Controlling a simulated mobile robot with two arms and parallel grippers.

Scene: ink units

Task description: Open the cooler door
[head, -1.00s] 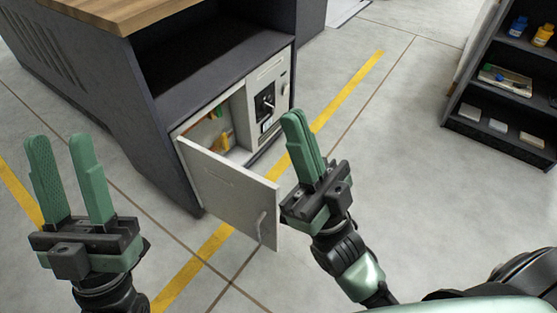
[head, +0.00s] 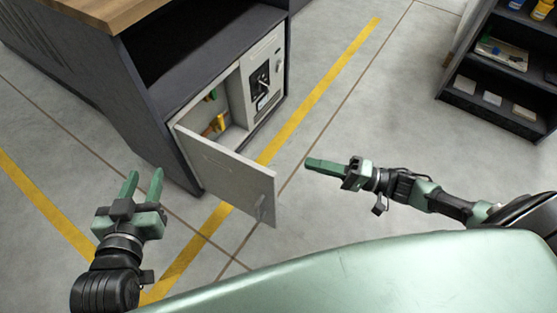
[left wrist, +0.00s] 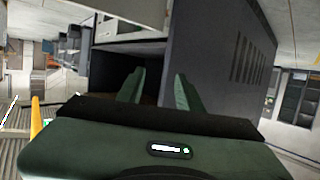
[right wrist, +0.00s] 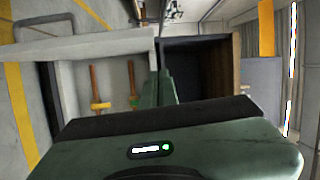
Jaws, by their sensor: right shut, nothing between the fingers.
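My left gripper (head: 143,186) is open and empty, to the left of the door, over the floor.
The dark cabinet (head: 150,100) has a wooden top (head: 105,8) and a control panel (head: 263,85) beside the compartment. A dark shelf unit (head: 490,105) with small items stands at the right. Floor between the cabinet and shelf is clear, with yellow lines.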

